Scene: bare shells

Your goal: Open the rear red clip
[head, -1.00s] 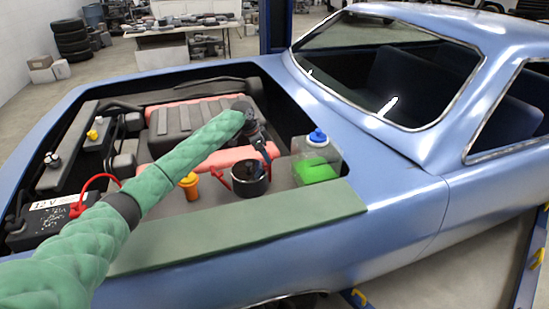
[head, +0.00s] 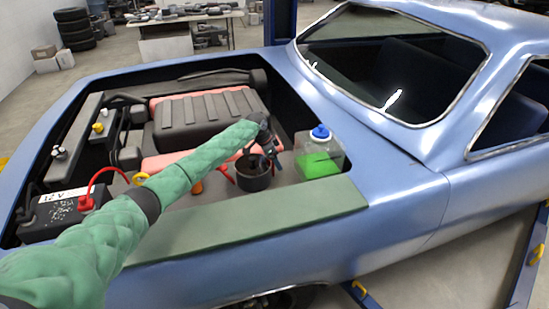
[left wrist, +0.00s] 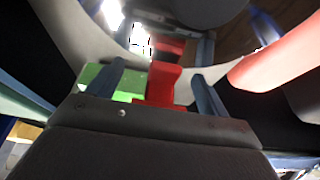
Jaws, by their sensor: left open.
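A dark round canister (head: 254,176) stands in the engine bay. A red clip (head: 227,173) juts from its left side in the head view. My left gripper (head: 273,158) is low at the canister's far right side, partly hidden by its own wrist. In the left wrist view my left gripper (left wrist: 159,72) is open, with a red clip (left wrist: 164,82) between its two fingers. The fingers stand apart with gaps on both sides of this clip. The rear clip cannot be made out in the head view. My right gripper is not in view.
A reservoir with green fluid and a blue cap (head: 319,153) stands close to the right of the canister. A black battery (head: 55,213) with a red cable is at the left. The green fender mat (head: 260,217) is bare along the near edge.

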